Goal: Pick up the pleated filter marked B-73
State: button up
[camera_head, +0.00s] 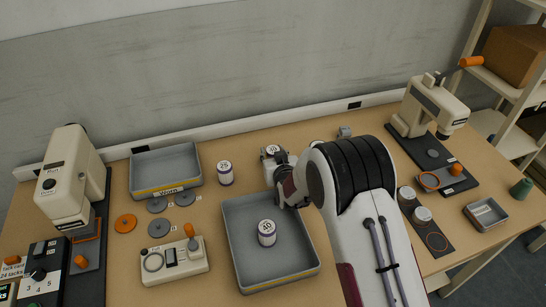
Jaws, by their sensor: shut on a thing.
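No marking B-73 can be read in this view. My gripper (279,163) is at the middle of the table, just behind the large grey tray (240,281), and is mostly hidden by my arm. It is shut on a white cylinder (271,151) with a dark number on its top, too small to read surely. I cannot tell whether this cylinder touches the table. A similar white cylinder (225,174), its top seeming to read 25, stands upright to the left. Another (267,234), seeming to read 50, stands upright inside the large grey tray.
A smaller grey tray (165,190) with a yellow-edged label lies at the back left, near grey discs (184,198) and an orange disc (125,224). A beige press (73,178) stands left, another (430,106) right. A beige gauge box (174,262) lies in front.

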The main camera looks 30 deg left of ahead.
aim_at(273, 149)
jog(key=shift+r, duration=0.15)
jog(key=shift+r, duration=4.9)
